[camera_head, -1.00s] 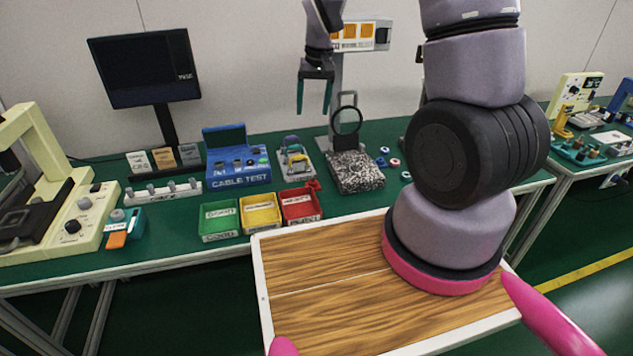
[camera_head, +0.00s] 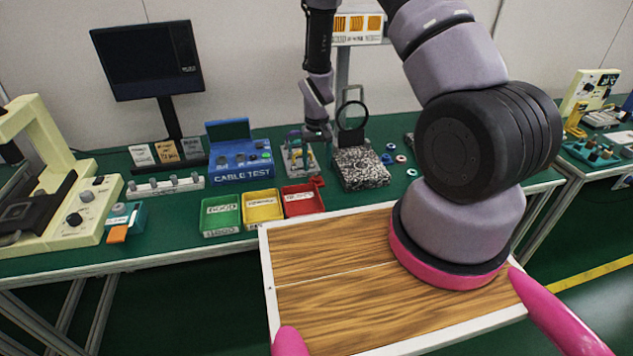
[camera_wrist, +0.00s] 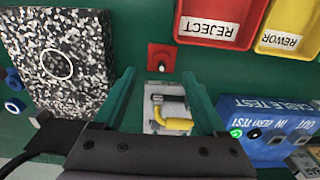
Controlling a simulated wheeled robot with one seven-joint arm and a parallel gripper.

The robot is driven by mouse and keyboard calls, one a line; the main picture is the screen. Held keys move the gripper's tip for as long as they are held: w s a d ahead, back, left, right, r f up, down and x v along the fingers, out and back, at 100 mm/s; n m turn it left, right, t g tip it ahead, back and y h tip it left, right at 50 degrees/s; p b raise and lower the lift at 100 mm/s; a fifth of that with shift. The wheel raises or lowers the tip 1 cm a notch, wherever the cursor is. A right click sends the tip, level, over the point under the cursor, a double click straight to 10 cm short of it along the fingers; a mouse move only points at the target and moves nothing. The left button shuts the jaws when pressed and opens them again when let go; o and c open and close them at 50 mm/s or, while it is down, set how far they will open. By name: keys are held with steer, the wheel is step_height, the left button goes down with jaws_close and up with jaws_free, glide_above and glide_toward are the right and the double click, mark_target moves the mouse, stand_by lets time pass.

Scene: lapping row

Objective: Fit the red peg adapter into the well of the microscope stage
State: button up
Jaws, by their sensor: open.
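A small red piece (camera_wrist: 161,57) with a square base and a dark round centre lies on the green bench, just beyond my fingertips in the wrist view. It also shows behind the red bin in the head view (camera_head: 318,182). I take it for the peg adapter. My gripper (camera_wrist: 158,76) is open, its two green fingers apart with nothing held. A grey fixture with a yellow-handled clamp (camera_wrist: 172,114) shows between the fingers, below them. The cream machine (camera_head: 75,212) at the far left looks like the microscope, with a dark stage (camera_head: 28,212). I cannot make out its well.
The speckled block (camera_head: 362,168) with a ring lens (camera_head: 352,116) stands right of my gripper in the head view. The red bin (camera_head: 302,200), yellow bin (camera_head: 262,207), green bin (camera_head: 221,216) and blue cable tester (camera_head: 240,162) stand to its left.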

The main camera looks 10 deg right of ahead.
mark_target(316, 173)
step_height(316, 173, down, 5)
steer(key=shift+s+a+r, duration=0.1)
steer(key=shift+s+r, duration=0.05)
steer(key=shift+r, duration=0.05)
steer(key=shift+c, duration=0.3)
jaws_close()
steer(key=shift+r, duration=0.1)
